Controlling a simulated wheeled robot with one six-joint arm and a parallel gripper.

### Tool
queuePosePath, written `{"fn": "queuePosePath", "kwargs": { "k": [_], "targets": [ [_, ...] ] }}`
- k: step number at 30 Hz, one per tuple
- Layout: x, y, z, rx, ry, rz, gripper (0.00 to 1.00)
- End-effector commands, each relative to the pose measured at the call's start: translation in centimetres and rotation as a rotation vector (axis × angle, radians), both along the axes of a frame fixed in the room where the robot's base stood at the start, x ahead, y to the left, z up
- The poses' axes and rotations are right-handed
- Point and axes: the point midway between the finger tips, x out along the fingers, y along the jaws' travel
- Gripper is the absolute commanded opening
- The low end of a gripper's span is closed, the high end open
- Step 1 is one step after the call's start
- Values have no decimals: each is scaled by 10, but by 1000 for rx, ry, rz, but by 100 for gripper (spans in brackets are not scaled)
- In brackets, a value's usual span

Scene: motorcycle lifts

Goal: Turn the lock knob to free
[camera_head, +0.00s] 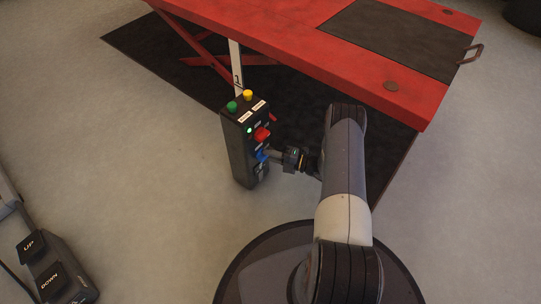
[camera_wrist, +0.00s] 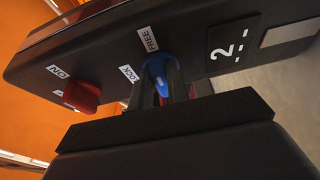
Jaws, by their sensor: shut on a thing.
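The lock knob is blue (camera_head: 261,156) and sits low on the face of a black control box (camera_head: 236,150) in the head view. In the wrist view the blue knob (camera_wrist: 159,68) lies between the fingers of my gripper (camera_wrist: 160,88), which is shut on it. The white FREE label (camera_wrist: 148,39) is just above the knob, and the LOCK label (camera_wrist: 128,73) is to its left. The knob's upper end lies close to FREE, but the fingers hide part of it, so I cannot tell its exact angle. My gripper (camera_head: 272,156) reaches the box from the right.
A red knob (camera_wrist: 82,97) with an ON label sits left of the blue one in the wrist view. Green (camera_head: 232,106) and yellow (camera_head: 248,95) buttons top the box. A red lift table (camera_head: 300,50) stands behind. UP and DOWN pedals (camera_head: 50,265) are lower left. Floor left of the box is clear.

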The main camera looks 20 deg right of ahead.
Motion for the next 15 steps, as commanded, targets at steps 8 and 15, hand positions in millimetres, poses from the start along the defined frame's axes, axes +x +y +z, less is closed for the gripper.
{"fn": "queuePosePath", "kwargs": {
  "k": [8, 15],
  "targets": [
    [1, 0, 0, -1, 0, -3, 28],
    [1, 0, 0, -1, 0, -2, 38]
  ]
}}
